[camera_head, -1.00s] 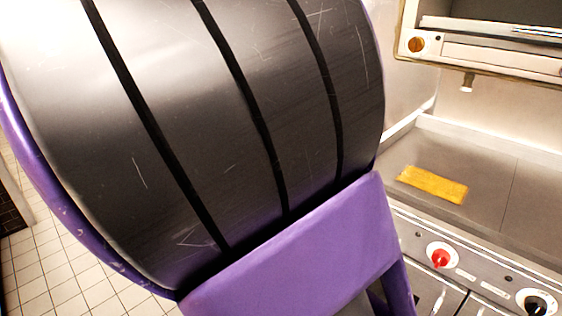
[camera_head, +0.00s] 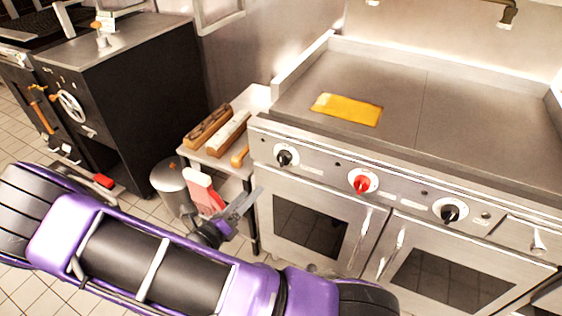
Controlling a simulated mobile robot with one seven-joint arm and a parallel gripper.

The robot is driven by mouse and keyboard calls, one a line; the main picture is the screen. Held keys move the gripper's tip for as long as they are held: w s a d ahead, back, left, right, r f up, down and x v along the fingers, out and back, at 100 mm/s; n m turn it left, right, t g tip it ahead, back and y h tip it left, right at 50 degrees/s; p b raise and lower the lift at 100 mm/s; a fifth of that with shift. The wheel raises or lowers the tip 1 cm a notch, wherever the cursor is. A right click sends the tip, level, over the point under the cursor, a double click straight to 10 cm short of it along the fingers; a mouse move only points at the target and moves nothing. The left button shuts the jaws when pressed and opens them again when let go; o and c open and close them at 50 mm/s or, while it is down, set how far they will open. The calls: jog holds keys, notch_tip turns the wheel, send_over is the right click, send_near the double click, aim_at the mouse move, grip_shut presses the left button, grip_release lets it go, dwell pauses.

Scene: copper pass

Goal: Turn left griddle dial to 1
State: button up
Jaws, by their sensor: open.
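The griddle (camera_head: 475,115) stands at right with a row of dials on its front panel. The leftmost dial (camera_head: 285,157) is black on a white round plate. A red dial (camera_head: 362,183) is in the middle and another black dial (camera_head: 450,212) is farther right. The dial markings are too small to read. My gripper (camera_head: 245,205) is open and empty, left of the oven door, below and left of the leftmost dial and apart from it. Part of my purple arm fills the lower left.
A yellow slab (camera_head: 346,109) lies on the griddle top. A small side table (camera_head: 225,160) with wooden-handled blocks stands left of the griddle. Oven doors (camera_head: 312,222) with upright handles are below the dials. A grey bin (camera_head: 168,176) and dark cabinet (camera_head: 150,95) stand farther left.

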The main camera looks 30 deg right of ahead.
aim_at(280, 162)
jog(key=b+x, duration=0.1)
jog(key=x, duration=1.4)
jog(key=shift+r, duration=0.1)
grip_shut()
jog(key=m+p, duration=0.2)
jog(key=m, duration=0.1)
jog(key=shift+r+m, duration=0.15)
jog(key=shift+m, duration=0.25)
jog(key=m+y, duration=0.1)
jog(key=m, duration=0.4)
jog(key=shift+p, duration=0.35)
jog(key=shift+m, duration=0.4)
